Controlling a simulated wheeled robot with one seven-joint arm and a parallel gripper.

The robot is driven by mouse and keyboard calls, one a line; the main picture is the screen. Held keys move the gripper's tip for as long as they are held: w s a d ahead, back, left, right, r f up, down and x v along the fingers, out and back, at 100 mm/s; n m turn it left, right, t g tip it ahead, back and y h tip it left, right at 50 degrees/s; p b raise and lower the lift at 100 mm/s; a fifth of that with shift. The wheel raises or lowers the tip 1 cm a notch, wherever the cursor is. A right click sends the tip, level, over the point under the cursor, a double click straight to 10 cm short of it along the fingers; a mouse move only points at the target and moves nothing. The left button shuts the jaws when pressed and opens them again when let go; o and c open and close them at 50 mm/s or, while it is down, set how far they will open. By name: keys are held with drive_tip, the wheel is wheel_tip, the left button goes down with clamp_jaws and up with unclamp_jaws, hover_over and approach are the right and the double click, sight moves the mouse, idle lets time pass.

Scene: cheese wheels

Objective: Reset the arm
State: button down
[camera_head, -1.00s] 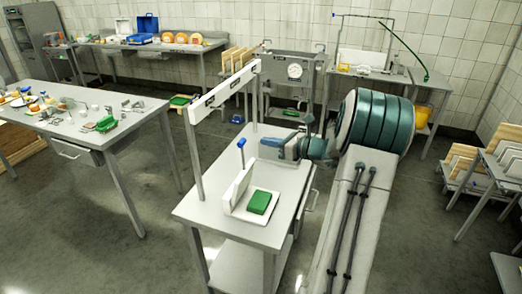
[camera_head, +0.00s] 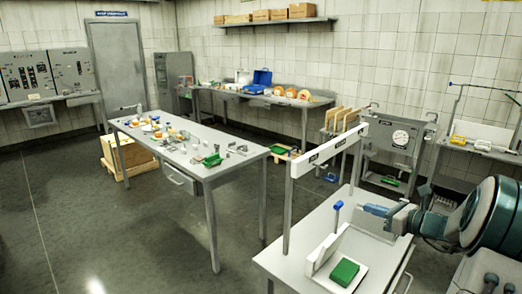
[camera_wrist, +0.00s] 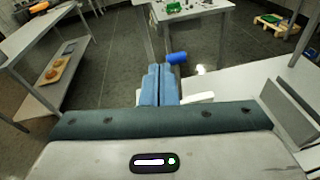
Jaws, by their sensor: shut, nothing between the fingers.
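My gripper (camera_head: 364,208) is at the right of the head view, at the end of my grey and teal arm. It reaches left over the near metal table (camera_head: 293,264). In the wrist view my gripper (camera_wrist: 160,68) shows its two blue fingers side by side, closed together with nothing between them. A blue-topped post (camera_head: 338,207) stands on the table just left of the fingertips. In the wrist view its blue top (camera_wrist: 177,57) appears just beyond the fingers. I cannot tell whether they touch.
A green block (camera_head: 344,272) lies on a white board on the near table, beside an upright white panel (camera_head: 326,249). A long cluttered table (camera_head: 240,160) stands left. Open floor lies at the lower left.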

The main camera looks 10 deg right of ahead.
drive_tip(key=s+a+n+g+h, duration=0.1)
drive_tip(key=s+a+n+g, duration=0.4)
drive_tip(key=a, duration=0.5)
drive_tip(key=s+a+n+g, duration=0.3)
drive_tip(key=s+a+n, duration=0.2)
drive_tip(key=a+n, duration=0.4)
drive_tip(key=s+a+n+h, duration=0.2)
drive_tip(key=s+n+h, duration=0.2)
drive_tip(key=s+n, duration=0.4)
drive_tip(key=s+a+f+n+g+h, duration=0.1)
drive_tip(key=s+a+n+h, duration=0.2)
drive_tip(key=s+n, duration=0.5)
drive_tip(key=shift+s+f+g+h, duration=0.3)
drive_tip(key=shift+s+h, duration=0.2)
drive_tip(key=shift+s, duration=0.2)
